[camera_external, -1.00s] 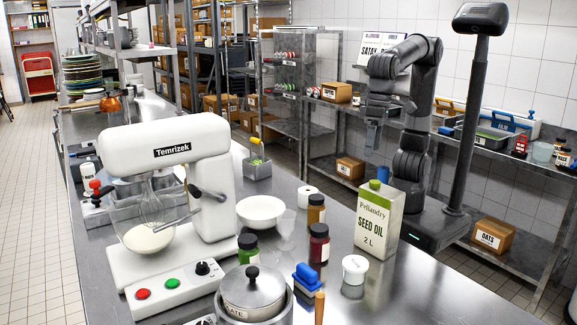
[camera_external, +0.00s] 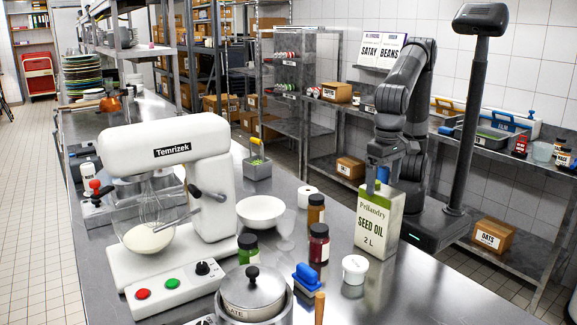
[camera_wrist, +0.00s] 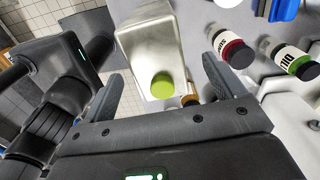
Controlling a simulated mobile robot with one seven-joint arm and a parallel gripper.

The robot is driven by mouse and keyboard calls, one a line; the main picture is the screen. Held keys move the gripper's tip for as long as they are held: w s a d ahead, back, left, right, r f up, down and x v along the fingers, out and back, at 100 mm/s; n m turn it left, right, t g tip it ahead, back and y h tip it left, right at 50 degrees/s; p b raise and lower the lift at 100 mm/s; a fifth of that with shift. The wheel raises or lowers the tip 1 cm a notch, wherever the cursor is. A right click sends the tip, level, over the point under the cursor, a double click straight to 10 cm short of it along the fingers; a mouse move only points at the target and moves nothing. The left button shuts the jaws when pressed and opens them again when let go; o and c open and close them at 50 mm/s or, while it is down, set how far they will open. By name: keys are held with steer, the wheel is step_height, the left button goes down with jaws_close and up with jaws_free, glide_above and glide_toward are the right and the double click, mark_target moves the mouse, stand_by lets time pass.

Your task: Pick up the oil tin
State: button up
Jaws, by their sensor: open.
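The oil tin (camera_external: 378,222) is a pale rectangular can marked SEED OIL, upright on the steel counter near its right edge. In the wrist view the tin (camera_wrist: 148,45) is seen from above, with a round green cap (camera_wrist: 162,86). My gripper (camera_external: 377,185) is just above the tin's top in the external view, pointing down. In the wrist view my gripper (camera_wrist: 163,85) is open, its two fingers on either side of the cap and apart from it. The cap is largely hidden by the gripper in the external view.
A white mixer (camera_external: 170,200) and a steel pot (camera_external: 253,295) are farther left. Counter in front of the tin is clear.

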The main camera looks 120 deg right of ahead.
mark_target(382, 189)
steer(key=f, duration=0.4)
steer(key=shift+s+d+f, duration=0.15)
steer(key=shift+s+f, duration=0.05)
steer(key=shift+f, duration=0.05)
jaws_close()
stand_by(0.7)
steer(key=shift+r, duration=0.1)
